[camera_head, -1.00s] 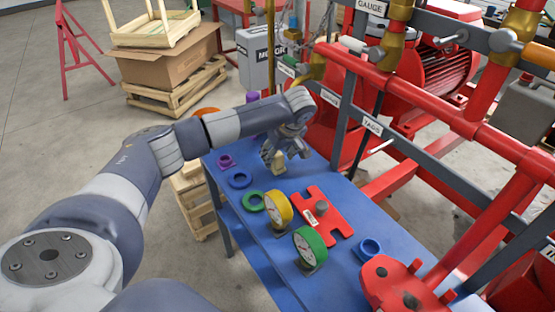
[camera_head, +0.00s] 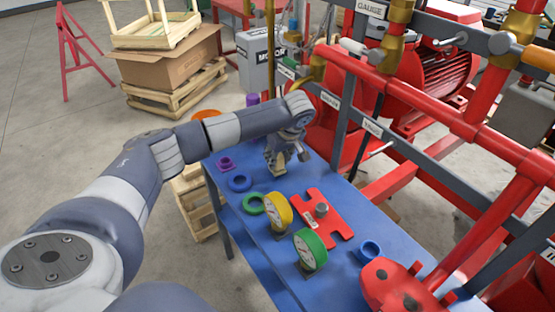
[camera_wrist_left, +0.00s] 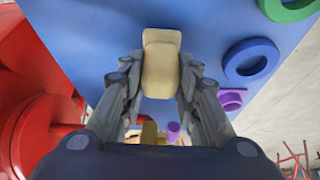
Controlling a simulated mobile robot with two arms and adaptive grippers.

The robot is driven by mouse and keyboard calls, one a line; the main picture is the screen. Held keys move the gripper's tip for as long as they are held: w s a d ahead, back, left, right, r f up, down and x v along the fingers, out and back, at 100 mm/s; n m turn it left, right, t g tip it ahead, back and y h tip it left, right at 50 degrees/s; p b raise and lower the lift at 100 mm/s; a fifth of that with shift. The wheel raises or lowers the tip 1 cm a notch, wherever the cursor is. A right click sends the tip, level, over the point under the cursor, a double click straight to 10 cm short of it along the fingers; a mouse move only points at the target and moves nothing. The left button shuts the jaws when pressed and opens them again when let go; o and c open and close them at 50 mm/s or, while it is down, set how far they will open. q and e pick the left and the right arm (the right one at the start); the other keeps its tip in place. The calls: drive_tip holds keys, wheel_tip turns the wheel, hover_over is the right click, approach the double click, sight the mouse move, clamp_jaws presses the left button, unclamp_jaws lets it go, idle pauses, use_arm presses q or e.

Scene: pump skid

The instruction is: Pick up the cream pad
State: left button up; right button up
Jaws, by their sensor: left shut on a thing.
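The cream pad (camera_wrist_left: 161,70) is a small pale block between the fingers of my left gripper (camera_wrist_left: 161,88) in the left wrist view. The left gripper is shut on it, with one finger at each side. In the head view the left gripper (camera_head: 279,165) points down over the blue table, and the pad (camera_head: 278,168) shows at its fingertips. I cannot tell whether the pad touches the tabletop. My right gripper is in neither view.
On the blue table (camera_head: 335,278) stand a yellow gauge (camera_head: 278,212), a green gauge (camera_head: 310,249), a red plate (camera_head: 323,217), and blue (camera_head: 239,183) and green (camera_head: 252,204) rings. Red pipework (camera_head: 430,100) borders the table at right. A purple piece (camera_head: 225,163) lies left of the gripper.

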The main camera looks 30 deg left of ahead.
use_arm(q)
drive_tip(key=shift+r, duration=0.4)
wheel_tip(320, 180, up, 2)
drive_tip(key=shift+s+a+r+b, duration=0.1)
drive_tip(key=shift+a+r+b, duration=0.05)
drive_tip(key=shift+b, duration=0.55)
drive_tip(key=s+a+b, duration=0.1)
drive_tip(key=s+a, duration=0.2)
drive_tip(key=s, duration=0.5)
drive_tip(key=s+a+b, duration=0.2)
drive_tip(key=s+a, duration=0.1)
drive_tip(key=s, duration=0.5)
drive_tip(key=shift+s+a+b, duration=0.25)
drive_tip(key=shift+a+b, duration=0.05)
drive_tip(key=o, duration=0.3)
drive_tip(key=shift+c, duration=1)
